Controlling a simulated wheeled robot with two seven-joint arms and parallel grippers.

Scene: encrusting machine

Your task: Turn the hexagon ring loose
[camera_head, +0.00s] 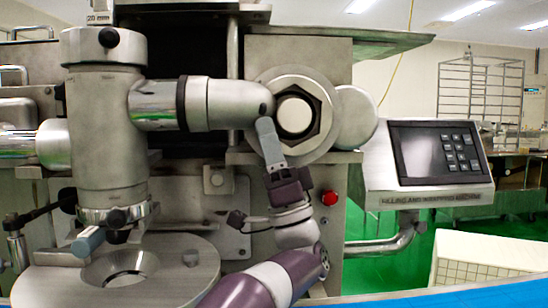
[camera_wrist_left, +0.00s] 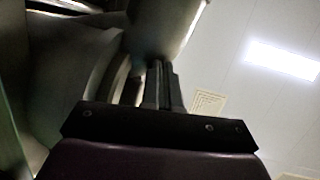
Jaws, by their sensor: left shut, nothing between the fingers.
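The metal hexagon ring (camera_head: 290,80) sits around a bright round end piece on the front of the machine in the head view. My left gripper (camera_head: 265,124) is at the ring's lower left edge, with its grey fingers pointing up. The fingers are together and hold nothing. Whether they touch the ring cannot be told. In the left wrist view the fingers (camera_wrist_left: 161,82) stand side by side, close to a dark curved metal rim on their left. My right gripper does not show.
A horizontal metal tube (camera_head: 225,103) runs left of the ring to an upright cylinder (camera_head: 108,140). A red button (camera_head: 329,198) is below the ring, and a control panel (camera_head: 430,155) stands to the right. A round plate (camera_head: 190,258) lies lower left.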

